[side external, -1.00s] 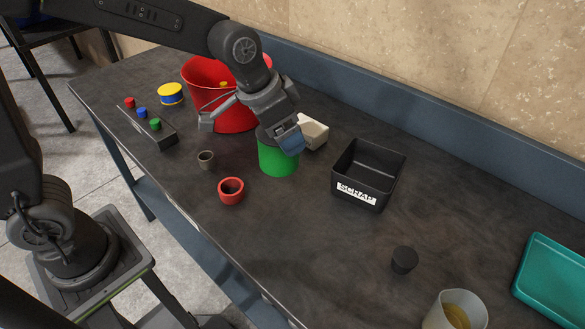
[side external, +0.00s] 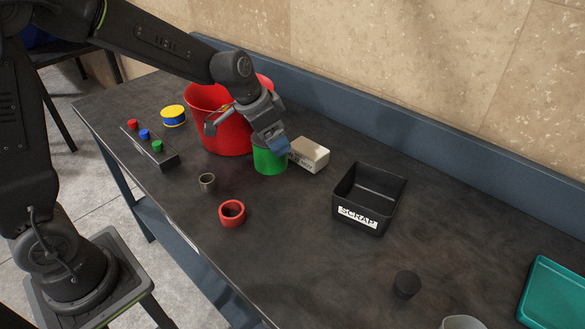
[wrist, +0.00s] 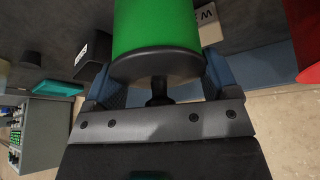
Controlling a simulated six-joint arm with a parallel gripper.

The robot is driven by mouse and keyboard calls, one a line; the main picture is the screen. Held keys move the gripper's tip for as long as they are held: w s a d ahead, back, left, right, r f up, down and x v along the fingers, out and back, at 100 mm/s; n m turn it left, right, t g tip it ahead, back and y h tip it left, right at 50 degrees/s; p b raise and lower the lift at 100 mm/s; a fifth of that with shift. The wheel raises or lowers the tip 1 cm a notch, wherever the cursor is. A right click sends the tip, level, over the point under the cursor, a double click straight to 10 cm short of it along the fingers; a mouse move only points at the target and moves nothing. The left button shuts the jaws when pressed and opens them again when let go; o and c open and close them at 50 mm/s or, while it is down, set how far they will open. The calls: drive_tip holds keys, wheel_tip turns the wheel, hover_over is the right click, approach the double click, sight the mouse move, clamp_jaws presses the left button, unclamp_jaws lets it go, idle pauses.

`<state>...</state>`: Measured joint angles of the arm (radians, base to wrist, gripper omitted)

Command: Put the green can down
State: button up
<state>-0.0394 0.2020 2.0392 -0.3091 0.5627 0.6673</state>
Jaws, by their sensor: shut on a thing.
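The green can (side external: 269,161) is upright in front of the red bucket, with a dark top. My gripper (side external: 276,143) comes down on it from above and is shut on it. In the wrist view the green can (wrist: 157,30) lies between the two blue fingers (wrist: 160,84), its dark end facing the palm. I cannot tell for sure whether the can's bottom touches the table.
The red bucket (side external: 218,130) stands close behind the can and a pale box (side external: 309,155) close to its right. A black SCRAP bin (side external: 370,212), a red ring (side external: 232,213) and a small grey cup (side external: 207,182) stand nearby.

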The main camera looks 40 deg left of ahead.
drive_tip(key=shift+w+d+f, duration=0.25)
drive_tip(key=shift+d+f, duration=0.5)
drive_tip(key=shift+f, duration=0.4)
drive_tip(key=shift+w+d+f, duration=0.25)
drive_tip(key=shift+d+f, duration=0.55)
drive_tip(key=shift+f, duration=0.3)
drive_tip(key=shift+w+d+f, duration=0.25)
drive_tip(key=shift+d+f, duration=0.5)
drive_tip(key=shift+f, duration=0.4)
drive_tip(key=shift+f, duration=0.2)
drive_tip(key=o, duration=1.7)
